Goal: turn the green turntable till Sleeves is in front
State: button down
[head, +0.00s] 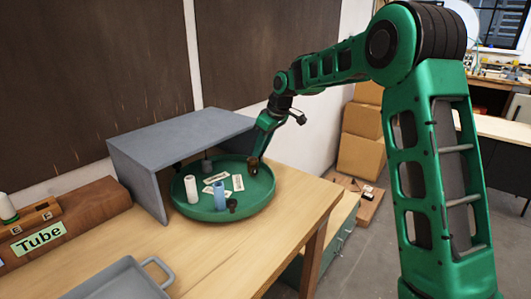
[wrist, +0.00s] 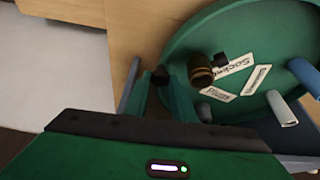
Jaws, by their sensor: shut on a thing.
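The green turntable (head: 258,196) stands on the wooden table, its back part under a grey shelf. It also shows in the wrist view (wrist: 190,32). It bears a white cylinder (head: 192,190), a blue cylinder (head: 220,195), a small black piece (head: 232,206), a grey piece (head: 207,167) and a brass-brown piece (wrist: 201,70). Several paper labels lie between them. One label (wrist: 232,66) reads Socket; I cannot make out which label is Sleeves. My gripper (wrist: 160,78) is at the turntable's far right rim in the head view, closed on a small dark part there.
The grey shelf (head: 180,135) stands over the turntable's back left. A wooden block labelled Tube (head: 40,236) and a grey tray (head: 115,284) are at the left and front. The table's right edge is close to the turntable. Cardboard boxes (head: 360,140) stand beyond.

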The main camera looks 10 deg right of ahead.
jog(key=shift+w+a+n, duration=0.3)
jog(key=shift+w+n, duration=0.2)
jog(key=shift+w, duration=0.3)
jog(key=shift+w+r, duration=0.1)
jog(key=c, duration=1.5)
grip_release()
jog(key=v, duration=1)
jog(key=shift+d+r, duration=0.15)
jog(key=shift+r, duration=0.1)
